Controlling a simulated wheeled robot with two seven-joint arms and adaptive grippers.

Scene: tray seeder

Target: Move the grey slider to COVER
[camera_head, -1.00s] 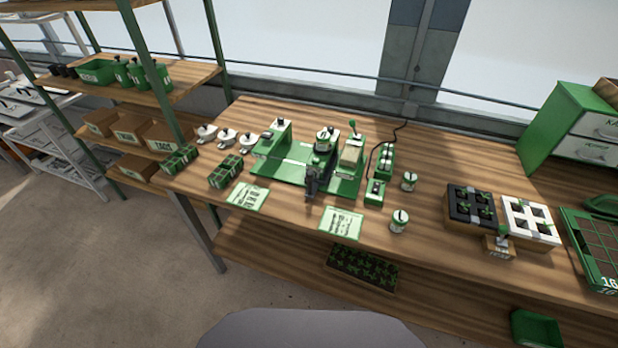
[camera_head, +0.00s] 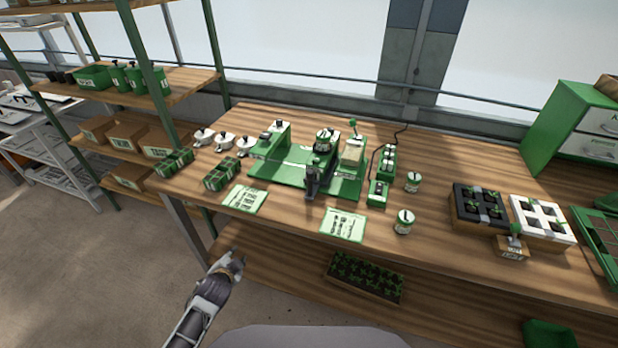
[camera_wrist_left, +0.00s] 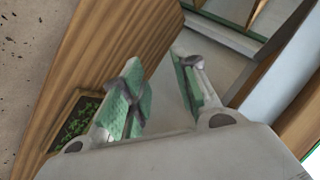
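The green tray seeder (camera_head: 262,178) stands on the wooden table. A dark grey upright part (camera_head: 312,182) is at its front edge. I cannot tell which part is the grey slider, and no COVER label is readable at this size. My left gripper (camera_head: 238,260) is below and in front of the table's front edge, left of the seeder and well apart from it. In the left wrist view, its green-padded fingers (camera_wrist_left: 162,82) are spread with nothing between them. My right gripper is not in view.
Two printed cards (camera_head: 343,226) lie in front of the seeder. White-lidded jars (camera_head: 403,223) and a small green control box (camera_head: 377,194) are to its right. A seedling tray (camera_head: 364,279) sits on the lower shelf. The front left table edge lies between my left gripper and the seeder.

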